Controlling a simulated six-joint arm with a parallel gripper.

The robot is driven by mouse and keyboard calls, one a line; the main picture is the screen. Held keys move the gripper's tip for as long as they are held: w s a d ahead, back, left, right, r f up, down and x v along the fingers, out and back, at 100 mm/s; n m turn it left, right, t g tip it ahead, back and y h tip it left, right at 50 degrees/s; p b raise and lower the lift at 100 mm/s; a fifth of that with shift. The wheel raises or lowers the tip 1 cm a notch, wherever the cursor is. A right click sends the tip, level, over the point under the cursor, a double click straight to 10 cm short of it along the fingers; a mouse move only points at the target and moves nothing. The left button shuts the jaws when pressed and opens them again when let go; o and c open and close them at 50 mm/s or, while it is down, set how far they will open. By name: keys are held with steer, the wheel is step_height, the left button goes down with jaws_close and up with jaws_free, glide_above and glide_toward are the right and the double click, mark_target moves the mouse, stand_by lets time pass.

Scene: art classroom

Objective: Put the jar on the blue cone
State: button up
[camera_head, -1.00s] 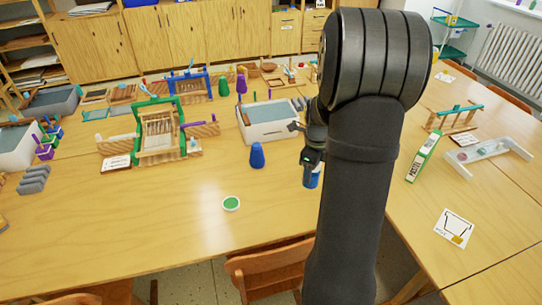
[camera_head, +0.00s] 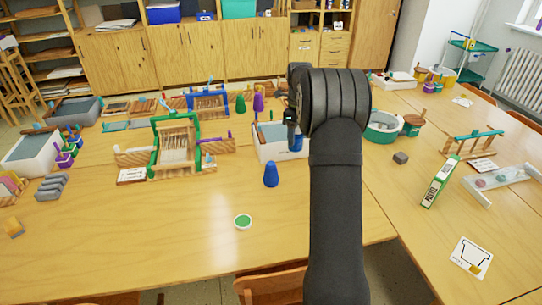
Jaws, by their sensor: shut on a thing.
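The blue cone (camera_head: 271,176) stands upright on the near table, left of my arm, with nothing on its top. My gripper (camera_head: 293,128) is up and right of the cone in the picture, largely hidden by my own arm. It is shut on a small blue jar (camera_head: 297,143), of which only part shows beside my arm. The jar appears in front of the white-rimmed tub and apart from the cone. The fingertips are too small to make out.
A small white dish with a green top (camera_head: 243,222) sits in front of the cone. The white tub (camera_head: 268,152) stands behind it. A green-framed loom (camera_head: 176,145) is at left. The front of the table is mostly clear.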

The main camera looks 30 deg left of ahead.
steer(key=shift+s+a+f, duration=0.2)
steer(key=shift+a+f, duration=1.35)
steer(key=shift+f, duration=0.05)
steer(key=shift+s+a+f, duration=0.25)
steer(key=shift+a+f, duration=1.25)
steer(key=shift+f, duration=0.05)
steer(key=shift+s+a+f, duration=0.2)
steer(key=shift+a+f, duration=1.35)
steer(key=shift+f, duration=0.05)
steer(key=shift+f, duration=0.2)
steer(key=o, duration=1.2)
step_height(320, 180, up, 12)
steer(key=shift+r, duration=0.2)
